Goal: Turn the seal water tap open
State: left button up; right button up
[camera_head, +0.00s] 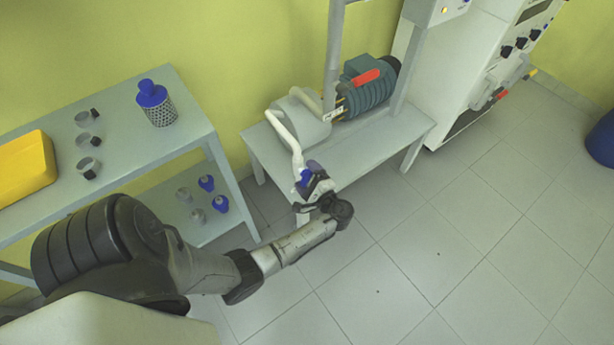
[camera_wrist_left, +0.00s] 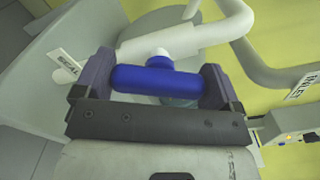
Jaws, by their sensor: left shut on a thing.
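The seal water tap has a blue handle (camera_wrist_left: 157,80) on a white pipe (camera_wrist_left: 160,40) in the left wrist view. A tag reading "SEAL" (camera_wrist_left: 65,66) hangs to its left. My left gripper (camera_wrist_left: 160,84) has one finger at each end of the blue handle and is shut on it. The handle lies crosswise in the picture. In the head view my left gripper (camera_head: 312,178) is at the front of the pump table, and a bit of the blue handle (camera_head: 304,176) shows there. My right gripper is not in view.
A white cabinet (camera_head: 470,65) stands right. The tiled floor in front is clear.

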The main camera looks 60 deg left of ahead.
pick_arm(q)
jog(key=n+b, duration=0.1)
jog(key=n, duration=0.2)
jog(key=shift+n, duration=0.7)
jog(key=o, duration=0.6)
jog(key=shift+o, duration=0.2)
jog(key=shift+d, duration=0.1)
